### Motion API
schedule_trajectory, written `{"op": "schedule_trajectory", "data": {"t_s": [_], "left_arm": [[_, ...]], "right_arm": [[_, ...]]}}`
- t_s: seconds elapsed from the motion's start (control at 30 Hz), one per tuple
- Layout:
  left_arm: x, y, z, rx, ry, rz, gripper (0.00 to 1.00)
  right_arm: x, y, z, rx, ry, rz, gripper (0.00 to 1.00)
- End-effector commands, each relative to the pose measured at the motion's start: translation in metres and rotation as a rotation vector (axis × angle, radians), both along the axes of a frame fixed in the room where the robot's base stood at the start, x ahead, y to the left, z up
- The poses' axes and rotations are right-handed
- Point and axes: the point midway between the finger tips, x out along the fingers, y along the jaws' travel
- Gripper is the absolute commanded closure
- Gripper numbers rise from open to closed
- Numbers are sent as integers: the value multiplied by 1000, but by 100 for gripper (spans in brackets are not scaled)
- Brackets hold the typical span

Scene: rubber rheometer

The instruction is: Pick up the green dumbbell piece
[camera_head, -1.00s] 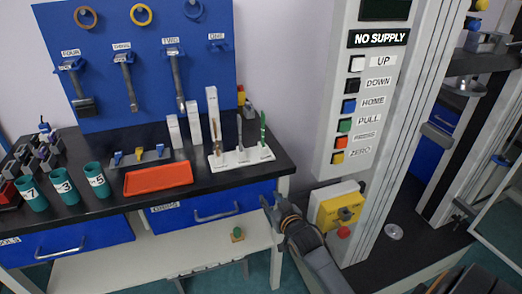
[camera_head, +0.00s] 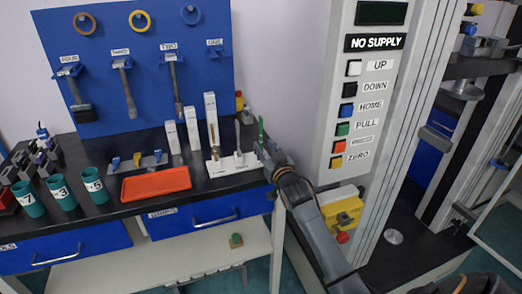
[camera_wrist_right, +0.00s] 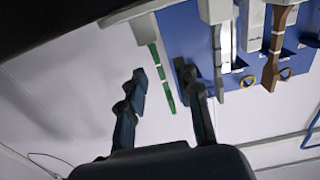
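The green dumbbell piece (camera_head: 261,129) stands upright at the right end of a white stand (camera_head: 226,168) on the black bench top. My right gripper (camera_head: 268,154) is beside it, close to the right end of the stand. In the right wrist view the picture is turned over, and the green piece (camera_wrist_right: 161,72) shows in the gap between the two spread fingers of my right gripper (camera_wrist_right: 163,88). That gripper is open and empty; contact with the piece cannot be told. My left gripper is not in view.
A grey piece (camera_head: 238,137) and a brown piece (camera_head: 214,143) stand on the same stand. An orange tray (camera_head: 156,184) and teal cups (camera_head: 93,184) lie to the left. The rheometer's control column (camera_head: 350,160) rises at the right, with a yellow switch box (camera_head: 341,210) below.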

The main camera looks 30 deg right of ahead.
Motion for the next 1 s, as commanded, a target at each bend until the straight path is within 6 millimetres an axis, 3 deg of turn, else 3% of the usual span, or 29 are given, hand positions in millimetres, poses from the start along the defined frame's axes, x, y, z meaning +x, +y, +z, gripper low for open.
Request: {"op": "schedule_trajectory", "data": {"t_s": [0.3,0.57,0.6,0.77,1.0], "left_arm": [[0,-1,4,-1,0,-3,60],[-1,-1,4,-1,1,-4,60],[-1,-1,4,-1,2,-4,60],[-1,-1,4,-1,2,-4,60],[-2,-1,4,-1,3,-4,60]], "right_arm": [[40,-11,3,1,-1,0,67],[43,-12,2,0,0,-1,67],[43,-12,2,0,0,-1,69],[42,-12,3,0,0,-1,100],[42,-12,3,0,-1,-1,100]]}}
